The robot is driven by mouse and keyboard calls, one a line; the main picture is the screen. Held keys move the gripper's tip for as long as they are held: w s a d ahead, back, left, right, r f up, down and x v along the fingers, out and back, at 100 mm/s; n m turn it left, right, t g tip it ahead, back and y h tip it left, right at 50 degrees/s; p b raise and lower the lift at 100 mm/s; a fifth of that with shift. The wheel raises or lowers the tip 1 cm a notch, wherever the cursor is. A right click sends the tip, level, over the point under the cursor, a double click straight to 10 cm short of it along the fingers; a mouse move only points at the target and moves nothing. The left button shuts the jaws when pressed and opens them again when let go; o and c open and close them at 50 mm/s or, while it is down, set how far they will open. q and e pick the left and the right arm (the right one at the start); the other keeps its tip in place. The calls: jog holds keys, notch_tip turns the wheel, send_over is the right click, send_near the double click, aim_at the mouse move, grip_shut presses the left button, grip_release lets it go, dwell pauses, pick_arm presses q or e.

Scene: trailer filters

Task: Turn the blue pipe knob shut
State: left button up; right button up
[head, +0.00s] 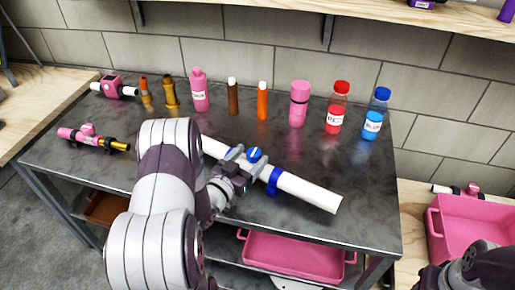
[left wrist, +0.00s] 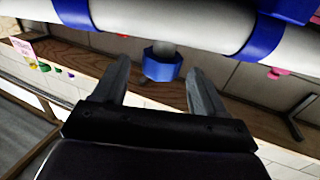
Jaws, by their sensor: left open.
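A white pipe (head: 308,191) with blue bands lies across the dark table top. Its blue knob (head: 254,154) stands out near the middle, and a blue band (head: 272,181) sits to its right. My left gripper (head: 241,165) is open at the knob. In the left wrist view the knob (left wrist: 161,66) shows between the tips of the two open fingers (left wrist: 160,75), with a gap on each side. The pipe (left wrist: 200,20) runs across the top there. My arm hides the pipe's left part in the head view. My right gripper (head: 474,262) shows only partly at the lower right corner.
Along the table's back stand a pink bottle (head: 199,91), a brown tube (head: 233,97), an orange tube (head: 262,101), a pink canister (head: 299,104), a red bottle (head: 337,108) and a blue bottle (head: 376,115). A pink bin (head: 437,219) stands at right.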

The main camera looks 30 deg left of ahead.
aim_at(259, 149)
pick_arm(q)
jog(key=shift+w+d, duration=0.15)
jog(key=shift+w, duration=2.1)
jog(key=c, duration=1)
jog(key=shift+o, duration=0.2)
jog(key=shift+m+h+b, duration=0.35)
jog(key=shift+m+h, duration=0.35)
jog(key=shift+h, duration=0.2)
jog(key=shift+s+d+m+g+h, duration=0.1)
jog(key=shift+d+m+g+h, duration=0.1)
jog(key=shift+m+g+h, duration=0.3)
jog(key=o, duration=1)
jog(key=shift+c, duration=0.2)
